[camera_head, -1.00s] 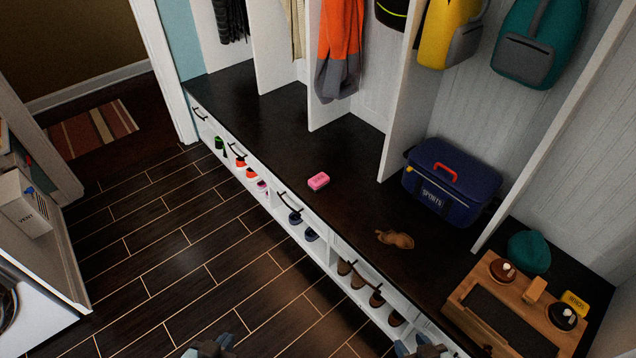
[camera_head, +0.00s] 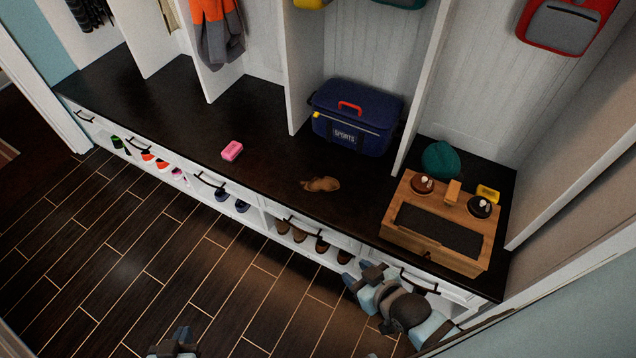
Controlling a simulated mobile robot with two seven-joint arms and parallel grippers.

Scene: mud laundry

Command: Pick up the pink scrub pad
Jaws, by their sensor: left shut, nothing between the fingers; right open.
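The pink scrub pad (camera_head: 232,150) lies flat on the dark bench top (camera_head: 190,112), left of the middle of the head view and close to the bench's front edge. My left gripper (camera_head: 172,340) shows only in part at the bottom edge, over the floor, well below and apart from the pad. It is shut and empty. My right gripper (camera_head: 362,276) is at the lower right, in front of the shoe cubbies and below the wooden box. It is open and far from the pad.
A blue sports bag (camera_head: 355,118), a brown crumpled item (camera_head: 321,184), a teal beanie (camera_head: 440,158) and a wooden box (camera_head: 470,252) stand to the right on the bench. White dividers (camera_head: 312,60) rise behind. The plank floor (camera_head: 150,260) in front is clear.

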